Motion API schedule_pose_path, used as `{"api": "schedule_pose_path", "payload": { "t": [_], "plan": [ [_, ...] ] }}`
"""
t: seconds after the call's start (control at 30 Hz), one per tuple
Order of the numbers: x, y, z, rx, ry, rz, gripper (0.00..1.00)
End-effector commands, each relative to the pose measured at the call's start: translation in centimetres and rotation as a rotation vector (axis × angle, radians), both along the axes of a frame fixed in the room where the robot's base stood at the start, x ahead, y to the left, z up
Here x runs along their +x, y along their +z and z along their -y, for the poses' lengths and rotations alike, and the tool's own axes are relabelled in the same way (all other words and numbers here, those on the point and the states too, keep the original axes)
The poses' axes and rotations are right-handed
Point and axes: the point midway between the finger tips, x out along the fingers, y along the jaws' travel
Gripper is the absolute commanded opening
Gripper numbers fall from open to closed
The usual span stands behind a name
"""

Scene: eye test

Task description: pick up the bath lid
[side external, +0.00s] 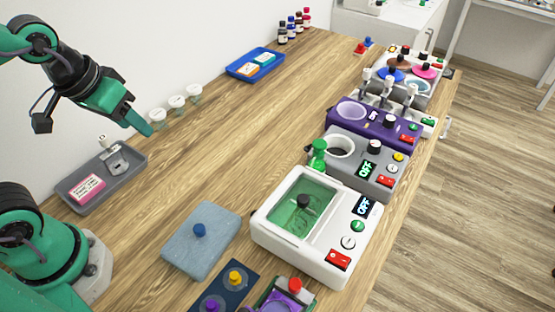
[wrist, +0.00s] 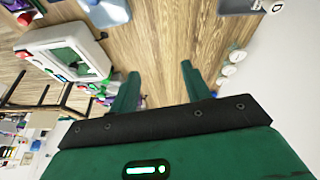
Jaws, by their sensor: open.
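The bath lid, a flat grey-blue square slab (side external: 186,255) with a round blue knob on top, lies flat on the wooden table to the left of the white bath (side external: 262,222). The bath has a green-looking basin with a black knob-like piece in it. In the wrist view the slab (wrist: 105,12) shows partly at the top edge, and the bath (wrist: 92,50) is at the upper left. My gripper (side external: 146,129) is up and to the left of the lid, well apart from it. In the wrist view my gripper (wrist: 158,86) has its two green fingers apart with nothing between them.
A grey tray (side external: 72,208) with a pink box stands left of the lid. Small white-topped cups (side external: 177,102) stand behind my gripper. A grey device (side external: 384,180) and a purple device (side external: 375,137) line the right edge. The table's middle is clear.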

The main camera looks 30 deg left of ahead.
Motion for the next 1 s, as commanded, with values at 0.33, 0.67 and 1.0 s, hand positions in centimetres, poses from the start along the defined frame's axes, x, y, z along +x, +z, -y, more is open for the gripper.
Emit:
{"api": "schedule_pose_path", "payload": {
  "t": [0.33,0.67,1.0],
  "plan": [
    [0.8,-4.9,6.7,-0.079,0.171,-0.209,0.48],
    [-0.7,-9.8,12.5,-0.056,0.357,-0.359,0.48],
    [-1.7,-11.5,14.2,-0.034,0.435,-0.397,0.48]
  ]
}}
